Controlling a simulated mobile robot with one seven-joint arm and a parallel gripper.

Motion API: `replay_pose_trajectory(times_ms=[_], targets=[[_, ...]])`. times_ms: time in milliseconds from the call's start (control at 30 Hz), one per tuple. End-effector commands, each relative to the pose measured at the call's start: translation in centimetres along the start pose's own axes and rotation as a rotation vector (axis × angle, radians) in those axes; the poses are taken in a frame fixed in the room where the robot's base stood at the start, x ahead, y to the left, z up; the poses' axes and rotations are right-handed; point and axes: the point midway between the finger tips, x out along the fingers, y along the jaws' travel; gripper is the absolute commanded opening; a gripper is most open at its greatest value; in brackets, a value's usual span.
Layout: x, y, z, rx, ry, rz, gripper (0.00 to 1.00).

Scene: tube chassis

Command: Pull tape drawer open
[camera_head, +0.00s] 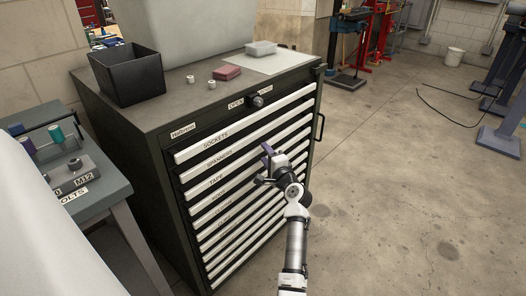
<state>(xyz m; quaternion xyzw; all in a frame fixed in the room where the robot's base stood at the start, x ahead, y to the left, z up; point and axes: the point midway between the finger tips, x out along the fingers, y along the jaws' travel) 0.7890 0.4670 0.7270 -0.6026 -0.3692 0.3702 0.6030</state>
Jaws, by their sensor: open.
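The dark tool cabinet (150,165) stands in the middle, its front crossed by several long pale drawer handle strips. The tape drawer (217,181) is the third from the top, below the drawers marked SOCKETS and SPANNERS, and looks closed, flush with the others. My gripper (264,166) is open in front of the cabinet, close to the upper drawers and right of the TAPE label. It hides part of the strips behind it. I cannot tell whether it touches the tape drawer's strip.
A black bin (128,75), a red block (227,73) and a grey box (262,48) stand on the cabinet top. A lock knob (257,101) sits above the drawers. A workbench (100,190) is close on the left.

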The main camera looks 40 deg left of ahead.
Motion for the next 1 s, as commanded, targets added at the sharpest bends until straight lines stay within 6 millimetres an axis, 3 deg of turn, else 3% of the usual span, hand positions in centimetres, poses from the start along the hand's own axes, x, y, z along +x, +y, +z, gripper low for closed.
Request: replay_pose_trajectory(times_ms=[200,567,933,1000], targets=[[2.4,-0.1,0.0,0.0,-0.001,-0.001,0.47],[2.9,0.0,0.0,-0.001,0.001,-0.001,0.47],[2.9,0.0,0.0,-0.001,0.001,-0.001,0.01],[2.9,0.0,0.0,-0.001,0.001,-0.001,0.0]])
